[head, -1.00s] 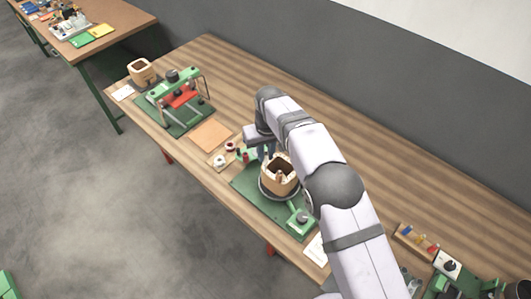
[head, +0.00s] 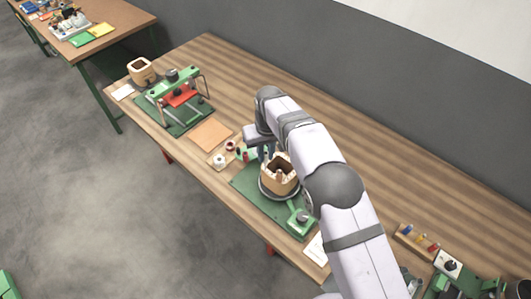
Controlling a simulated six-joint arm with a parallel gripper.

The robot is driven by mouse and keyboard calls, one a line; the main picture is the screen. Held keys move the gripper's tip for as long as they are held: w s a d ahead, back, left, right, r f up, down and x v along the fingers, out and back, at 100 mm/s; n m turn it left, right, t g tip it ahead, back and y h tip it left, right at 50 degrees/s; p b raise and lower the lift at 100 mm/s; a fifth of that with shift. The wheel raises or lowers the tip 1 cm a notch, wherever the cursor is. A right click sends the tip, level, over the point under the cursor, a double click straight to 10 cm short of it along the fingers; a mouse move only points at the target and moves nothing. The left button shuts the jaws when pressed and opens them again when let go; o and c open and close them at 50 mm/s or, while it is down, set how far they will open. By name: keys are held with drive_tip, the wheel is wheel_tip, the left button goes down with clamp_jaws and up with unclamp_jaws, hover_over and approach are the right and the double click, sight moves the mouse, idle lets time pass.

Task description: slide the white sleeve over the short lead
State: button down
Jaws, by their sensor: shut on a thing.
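My gripper (head: 266,152) points down at the back left of a tan coil (head: 283,184), which sits on a round grey plate on a green base (head: 246,190). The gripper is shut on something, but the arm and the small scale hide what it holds. Reddish-brown stubs, which may be leads, show at the coil's opening (head: 279,174). I cannot make out the white sleeve or the short lead for certain.
A small tray (head: 213,164) with spools lies left of the coil. An orange-brown pad (head: 210,135) and a green press (head: 176,90) stand farther left, with another coil (head: 141,70) beyond. A rack of coloured items (head: 417,242) is at right. The back of the table is clear.

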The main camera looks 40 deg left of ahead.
sight(266, 160)
drive_tip(key=shift+f, duration=0.2)
drive_tip(key=shift+f+b, duration=0.3)
drive_tip(key=shift+b, duration=0.05)
drive_tip(key=shift+f+b, duration=1)
drive_tip(key=shift+f, duration=0.4)
idle(0.7)
drive_tip(key=c, duration=1.2)
unclamp_jaws()
drive_tip(key=shift+r, duration=0.1)
drive_tip(key=shift+r+p, duration=1.65)
drive_tip(key=shift+r, duration=2.3)
